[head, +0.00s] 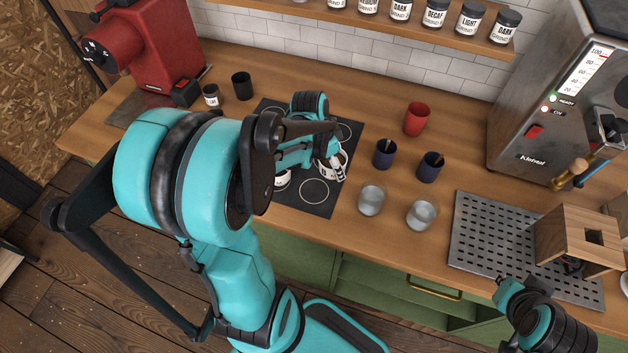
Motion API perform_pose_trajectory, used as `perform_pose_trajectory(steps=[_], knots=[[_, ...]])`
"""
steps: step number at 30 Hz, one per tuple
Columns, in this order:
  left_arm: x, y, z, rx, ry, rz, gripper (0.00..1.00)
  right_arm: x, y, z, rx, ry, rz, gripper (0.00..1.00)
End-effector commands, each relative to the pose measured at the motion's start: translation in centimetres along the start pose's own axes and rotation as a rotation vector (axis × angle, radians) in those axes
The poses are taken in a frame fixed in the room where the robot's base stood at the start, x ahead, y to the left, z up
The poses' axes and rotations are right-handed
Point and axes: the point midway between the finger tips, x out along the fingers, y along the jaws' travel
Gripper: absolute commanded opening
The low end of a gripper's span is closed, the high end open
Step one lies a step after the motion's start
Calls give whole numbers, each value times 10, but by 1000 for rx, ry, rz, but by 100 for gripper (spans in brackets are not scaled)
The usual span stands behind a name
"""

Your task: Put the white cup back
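A white cup (328,168) with a dark inside shows at the right part of the black mat (312,207), partly covered by my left gripper (337,165). The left fingers are right at this cup's rim; whether they grip it, and whether the cup touches the mat, I cannot tell. Another white cup (282,181) shows mostly hidden behind my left arm. The mat has pale printed circles, and the front one is empty. My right gripper (540,279) is at the lower right, in front of the wooden box, with its fingers seeming spread and nothing visible between them.
Two dark blue cups (385,154) (430,167), a red cup (416,119) and two clear glasses (371,200) (421,215) stand right of the mat. A perforated tray (478,240) carries the wooden box (570,243). A black cup (242,86) stands at the back left. A steel machine (545,110) stands right.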

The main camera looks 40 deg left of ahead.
Motion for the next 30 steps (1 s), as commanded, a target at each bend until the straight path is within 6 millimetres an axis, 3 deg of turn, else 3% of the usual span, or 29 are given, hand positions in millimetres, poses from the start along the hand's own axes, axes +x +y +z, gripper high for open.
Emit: perform_pose_trajectory(steps=[3,9,14,21,30], knots=[[11,-10,30,-6,1,-3,16,8,0,6,0,0,0,0],[18,-18,57,-1,0,-1,16,12,0,9,0,0,0,0],[25,-19,62,0,1,0,16,15,0,11,0,0,0,0],[58,-19,71,1,1,0,16,28,0,20,0,0,0,0],[58,-19,71,1,0,0,16,28,0,20,0,0,0,0]])
